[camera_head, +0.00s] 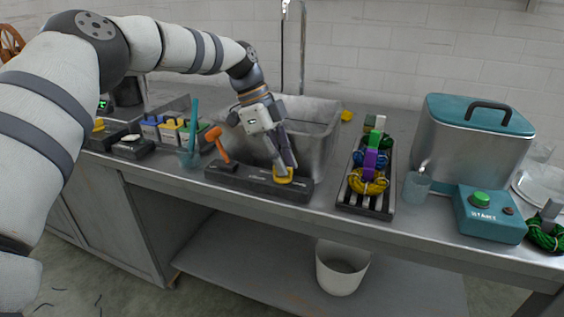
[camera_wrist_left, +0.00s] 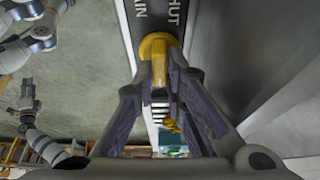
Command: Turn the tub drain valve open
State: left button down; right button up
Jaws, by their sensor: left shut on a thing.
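The tub drain valve has a yellow handle (camera_head: 284,179) on a dark panel (camera_head: 240,182) along the front edge of the metal tub (camera_head: 310,150). My left gripper (camera_head: 286,165) reaches down from above and is shut on this handle. The fingers hide part of the handle. My right arm is out of the head view; what looks like its small, dark gripper (camera_wrist_left: 28,92) shows at the left of the left wrist view, its jaws unclear.
An orange lever (camera_head: 217,144) stands on the panel's left part. A teal-handled cup (camera_head: 188,155) is farther left. A rack of coloured skeins (camera_head: 367,195), a clear cup (camera_head: 416,187), a teal-lidded vat (camera_head: 470,140) and a start box (camera_head: 488,214) stand right. A white bin (camera_head: 340,275) is below.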

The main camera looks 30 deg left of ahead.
pick_arm(q)
jog(key=shift+s+f, duration=0.15)
jog(key=shift+f, duration=0.15)
jog(key=c, duration=1.6)
grip_release()
jog(key=shift+c, duration=0.2)
jog(key=shift+r, duration=0.1)
jog(key=shift+r, duration=0.1)
jog(key=v, duration=0.8)
